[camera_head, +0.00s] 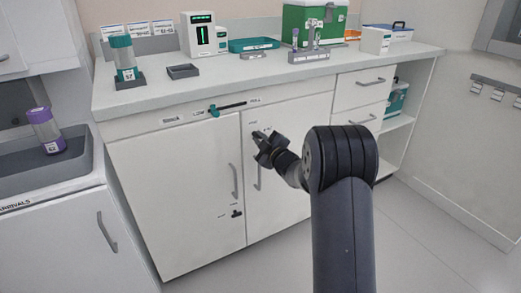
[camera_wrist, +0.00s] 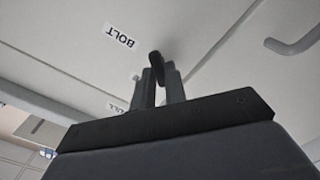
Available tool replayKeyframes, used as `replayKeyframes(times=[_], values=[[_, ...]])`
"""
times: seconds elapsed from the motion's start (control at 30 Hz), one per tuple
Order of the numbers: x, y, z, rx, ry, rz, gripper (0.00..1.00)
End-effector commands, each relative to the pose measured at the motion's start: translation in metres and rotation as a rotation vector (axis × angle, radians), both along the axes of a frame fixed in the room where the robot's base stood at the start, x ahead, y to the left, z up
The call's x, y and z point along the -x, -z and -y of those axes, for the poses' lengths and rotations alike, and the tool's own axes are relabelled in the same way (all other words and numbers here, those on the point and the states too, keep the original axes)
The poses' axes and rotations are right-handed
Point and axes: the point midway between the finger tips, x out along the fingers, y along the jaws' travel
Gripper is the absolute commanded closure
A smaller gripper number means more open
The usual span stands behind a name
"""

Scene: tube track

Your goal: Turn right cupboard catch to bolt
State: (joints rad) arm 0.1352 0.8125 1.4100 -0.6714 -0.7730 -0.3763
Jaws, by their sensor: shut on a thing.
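The right cupboard door (camera_head: 290,185) is closed under the counter. My gripper (camera_head: 262,142) is at its upper left part and hides the catch there in the head view. In the wrist view, my gripper (camera_wrist: 160,88) is shut on the dark catch (camera_wrist: 156,62), whose rounded end sticks out beyond the fingers. A white BOLT label (camera_wrist: 119,37) is on the door panel, to the upper left of the catch. A second label (camera_wrist: 117,107) is partly hidden by my gripper. The catch's exact angle is hard to tell.
The left door (camera_head: 180,195) is closed, with a small dark catch (camera_head: 237,213) low at its right edge. A slider with a teal knob (camera_head: 213,111) is above it. A grey door handle (camera_wrist: 293,40) stands out at the right. The floor at right is clear.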

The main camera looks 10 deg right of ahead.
Motion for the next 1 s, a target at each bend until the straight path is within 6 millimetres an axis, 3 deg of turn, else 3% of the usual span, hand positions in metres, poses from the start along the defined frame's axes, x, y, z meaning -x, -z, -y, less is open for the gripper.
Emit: replayKeyframes(times=[0.03,0.5,1.0], values=[[0.0001,0.0067,-0.0003,0.041,0.0,0.016,1.0],[0.0003,0.0056,-0.0008,0.438,0.0,0.144,1.0],[0.0002,0.0031,-0.0008,0.646,-0.001,0.208,1.0]])
